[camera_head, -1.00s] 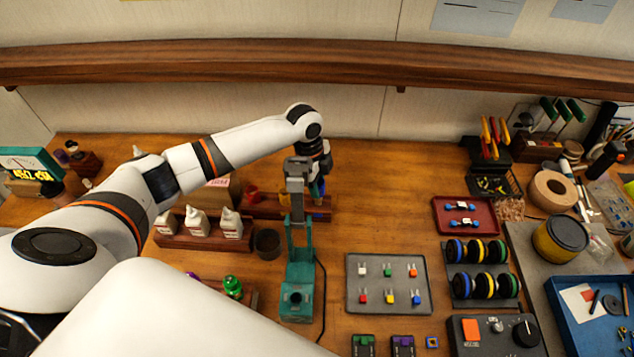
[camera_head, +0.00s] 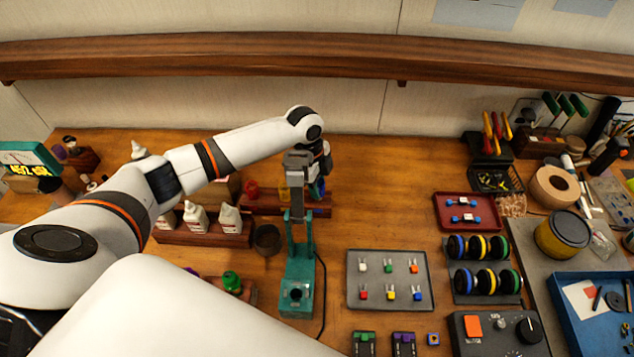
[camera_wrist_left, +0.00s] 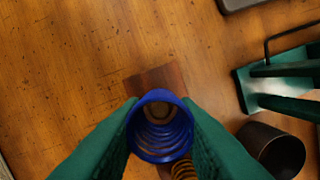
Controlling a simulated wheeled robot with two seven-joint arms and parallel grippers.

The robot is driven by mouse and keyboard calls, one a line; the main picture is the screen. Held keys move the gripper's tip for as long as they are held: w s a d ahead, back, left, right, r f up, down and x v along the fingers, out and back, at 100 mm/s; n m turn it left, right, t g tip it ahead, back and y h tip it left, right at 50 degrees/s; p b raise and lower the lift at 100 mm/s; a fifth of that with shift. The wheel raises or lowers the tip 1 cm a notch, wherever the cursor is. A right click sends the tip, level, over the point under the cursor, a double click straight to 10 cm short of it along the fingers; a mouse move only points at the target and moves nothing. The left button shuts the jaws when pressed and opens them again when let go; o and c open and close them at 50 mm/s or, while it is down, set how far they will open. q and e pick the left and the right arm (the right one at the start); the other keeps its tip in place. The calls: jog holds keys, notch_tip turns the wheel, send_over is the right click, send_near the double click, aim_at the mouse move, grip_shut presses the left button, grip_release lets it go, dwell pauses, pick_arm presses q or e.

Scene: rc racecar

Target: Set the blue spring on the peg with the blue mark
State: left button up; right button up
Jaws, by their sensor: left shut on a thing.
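The blue spring (camera_wrist_left: 162,152) is between the green fingers of my left gripper (camera_wrist_left: 160,125) in the left wrist view. The gripper is shut on it, and I look down through its coils. A wooden rack (camera_wrist_left: 155,78) lies below, with a pale round shape, possibly a peg, seen through the spring. I cannot tell whether the spring is around a peg. In the head view my left gripper (camera_head: 320,180) is over the right end of the wooden rack (camera_head: 285,207), partly hidden behind the press. My right gripper is not in view.
A teal press (camera_head: 298,285) stands just in front of the gripper, close to the arm. A dark cup (camera_head: 267,240) is to its left. A red spring (camera_head: 251,190) and a yellow one (camera_wrist_left: 184,170) are on the rack. The table right of the rack is clear.

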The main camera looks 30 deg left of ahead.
pick_arm(q)
jog(key=shift+f+b, duration=0.45)
jog(key=shift+f, duration=0.55)
jog(key=o, duration=1)
jog(key=shift+r, duration=0.1)
notch_tip(320, 180, up, 12)
jog(key=a+b, duration=0.1)
jog(key=b, duration=0.1)
jog(key=shift+s+a+b, duration=0.15)
jog(key=shift+a+b, duration=0.2)
jog(key=shift+a, duration=0.05)
